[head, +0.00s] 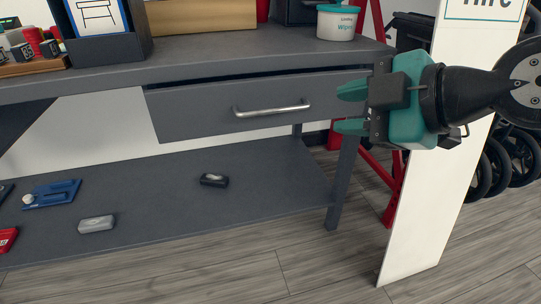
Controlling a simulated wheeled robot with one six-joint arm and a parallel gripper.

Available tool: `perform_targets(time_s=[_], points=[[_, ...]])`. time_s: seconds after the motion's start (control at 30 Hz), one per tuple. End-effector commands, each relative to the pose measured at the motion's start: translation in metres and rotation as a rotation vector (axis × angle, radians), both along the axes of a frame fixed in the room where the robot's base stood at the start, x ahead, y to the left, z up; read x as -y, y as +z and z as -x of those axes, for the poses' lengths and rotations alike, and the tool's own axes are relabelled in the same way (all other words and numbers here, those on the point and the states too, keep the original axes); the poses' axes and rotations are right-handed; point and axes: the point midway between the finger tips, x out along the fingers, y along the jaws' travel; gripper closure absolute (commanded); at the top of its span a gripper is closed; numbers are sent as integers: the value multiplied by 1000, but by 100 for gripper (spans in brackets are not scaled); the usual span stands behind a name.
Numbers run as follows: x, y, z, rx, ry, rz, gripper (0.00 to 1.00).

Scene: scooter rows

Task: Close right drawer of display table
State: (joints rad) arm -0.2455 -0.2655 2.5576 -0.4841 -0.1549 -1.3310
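The grey display table (240,54) fills the left and middle of the head view. Its right drawer (190,113) has a grey front with a silver bar handle (271,110). A dark gap shows between the table top and the upper edge of the drawer front, so it appears slightly pulled out. My gripper (348,108) is at the right end of the drawer front, pointing left. Its two teal fingers are apart with nothing between them. The fingertips overlap the drawer's right edge in the picture; I cannot tell whether they touch it.
A white sign board (425,200) stands right of the table, behind my gripper. A red ladder-like frame (383,160) is behind it. A white tub (337,24) stands on the table top. The lower shelf (150,190) holds several small items. Wood-look floor (260,270) is clear in front.

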Motion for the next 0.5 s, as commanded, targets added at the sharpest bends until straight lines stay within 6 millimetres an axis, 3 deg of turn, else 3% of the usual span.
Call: perform_targets(time_s=[0.03,0.13,0.3,0.5], points=[[-1,-32,-6,90,18,21,64],[-1,-46,-16,268,45,73,64],[-1,-56,-25,467,62,143,64],[-1,-53,-31,538,64,172,64]])
